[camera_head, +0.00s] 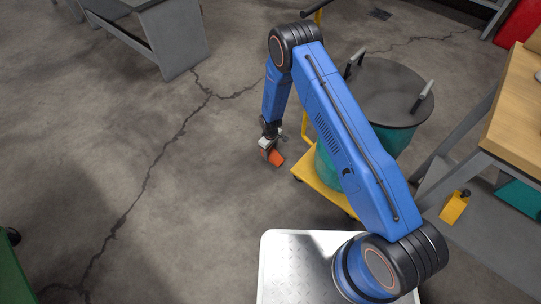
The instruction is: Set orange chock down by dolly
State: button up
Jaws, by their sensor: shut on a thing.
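The orange chock (276,158) is in my gripper (269,149), low over the concrete floor, left of the dolly. I cannot tell whether it touches the floor. The yellow dolly (318,188) shows partly behind my blue arm. It carries a teal drum (327,168) with a dark round top (392,92) and two upright handles. My gripper is shut on the chock. The middle of the dolly and much of the drum are hidden by my arm.
A wooden-topped workbench (515,115) stands at the right, with a yellow object (455,207) by its lower shelf. A grey bench (170,38) stands at the upper left. The cracked floor (130,130) left of my gripper is clear. Something green is at the lower left edge.

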aim_at(270, 151)
jog(key=shift+f, duration=1.3)
jog(key=shift+f, duration=0.15)
jog(key=o, duration=1.2)
notch_tip(270, 151, up, 12)
jog(key=shift+r, duration=0.2)
